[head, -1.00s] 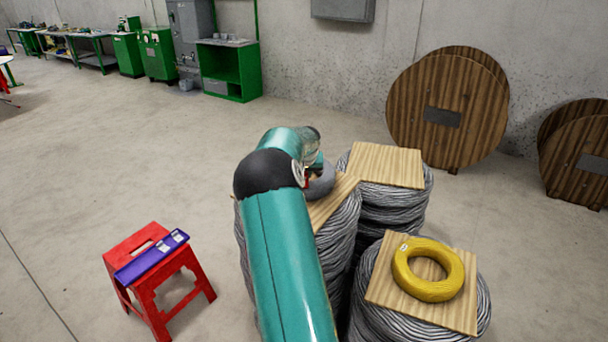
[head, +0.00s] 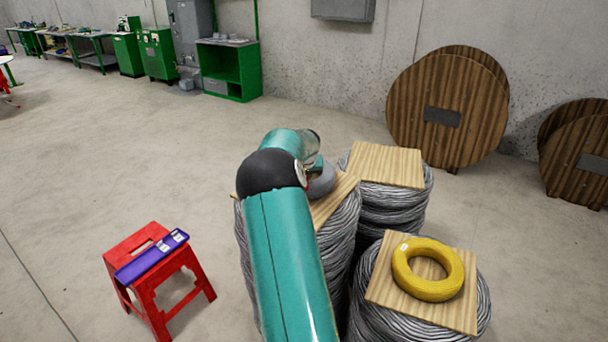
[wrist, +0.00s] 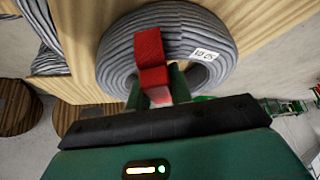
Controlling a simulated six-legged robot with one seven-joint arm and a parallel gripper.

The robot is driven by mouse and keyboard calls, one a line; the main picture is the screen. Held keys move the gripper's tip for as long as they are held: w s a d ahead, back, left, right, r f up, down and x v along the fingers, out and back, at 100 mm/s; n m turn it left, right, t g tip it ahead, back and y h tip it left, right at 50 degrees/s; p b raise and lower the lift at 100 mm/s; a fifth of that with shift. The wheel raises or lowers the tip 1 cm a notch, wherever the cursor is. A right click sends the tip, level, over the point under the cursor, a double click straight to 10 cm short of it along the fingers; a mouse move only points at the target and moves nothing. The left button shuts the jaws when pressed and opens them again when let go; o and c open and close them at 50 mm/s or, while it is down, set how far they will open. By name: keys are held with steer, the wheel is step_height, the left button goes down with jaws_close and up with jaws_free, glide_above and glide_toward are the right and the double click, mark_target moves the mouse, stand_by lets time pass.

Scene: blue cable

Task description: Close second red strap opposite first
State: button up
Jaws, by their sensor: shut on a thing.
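A grey-blue cable coil (wrist: 112,62) with a white label (wrist: 205,55) lies on a wooden board in the wrist view. It is partly visible behind my arm in the head view (head: 323,183). A red strap (wrist: 149,46) crosses the coil's ring in the wrist view. My gripper (wrist: 156,88) is at the coil's edge, its green fingers shut on the lower part of the red strap. I cannot tell whether the strap's ends are joined. My arm hides the fingers in the head view. No separate second strap can be made out.
A yellow coil (head: 428,270) lies on a board over another cable stack at the right. A bare board (head: 383,165) tops the stack behind. A red stool (head: 143,250) with a purple object (head: 152,256) stands at the left. Wooden drums (head: 450,108) stand by the wall.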

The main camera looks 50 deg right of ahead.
steer(key=shift+r, duration=0.2)
stand_by(1.5)
steer(key=shift+f, duration=0.35)
steer(key=shift+r, duration=0.2)
steer(key=shift+r, duration=0.35)
steer(key=shift+r, duration=0.1)
steer(key=shift+f, duration=0.4)
stand_by(1.1)
steer(key=o, duration=1.2)
steer(key=shift+c, duration=0.2)
